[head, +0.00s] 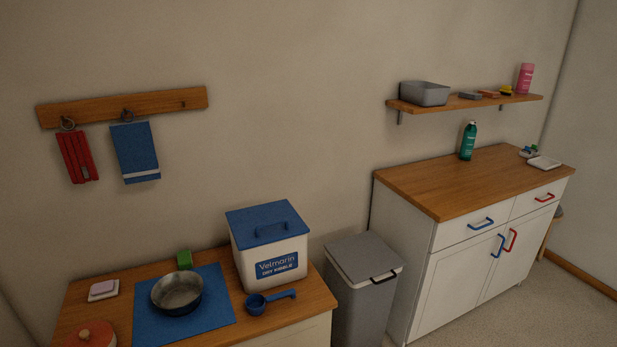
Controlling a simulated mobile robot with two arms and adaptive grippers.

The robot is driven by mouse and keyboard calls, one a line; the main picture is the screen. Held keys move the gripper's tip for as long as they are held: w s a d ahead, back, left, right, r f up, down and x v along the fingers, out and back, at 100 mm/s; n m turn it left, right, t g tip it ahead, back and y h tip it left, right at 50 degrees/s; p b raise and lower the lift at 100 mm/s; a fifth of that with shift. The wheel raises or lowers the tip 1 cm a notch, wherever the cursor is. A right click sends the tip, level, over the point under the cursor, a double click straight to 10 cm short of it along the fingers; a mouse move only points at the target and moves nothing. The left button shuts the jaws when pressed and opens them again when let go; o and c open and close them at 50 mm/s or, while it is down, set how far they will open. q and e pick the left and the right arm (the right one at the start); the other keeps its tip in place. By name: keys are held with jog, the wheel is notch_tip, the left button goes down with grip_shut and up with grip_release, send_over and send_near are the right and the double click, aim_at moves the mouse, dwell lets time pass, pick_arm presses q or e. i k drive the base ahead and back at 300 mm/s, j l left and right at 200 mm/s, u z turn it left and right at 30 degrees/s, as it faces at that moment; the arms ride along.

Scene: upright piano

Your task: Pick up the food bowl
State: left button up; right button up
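A round metal bowl (177,292), which looks like the food bowl, sits upright on a blue mat (216,322). The mat lies on the low wooden counter (316,300) at the lower left of the head view. The bowl appears empty. Neither of my grippers shows in the head view.
A white bin with a blue lid (268,240), labelled dry kibble, stands right of the bowl, with a blue scoop (270,299) before it. A grey bin (362,290) stands beside the counter.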

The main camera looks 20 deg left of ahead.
aim_at(179, 294)
jog(key=u, duration=1.4)
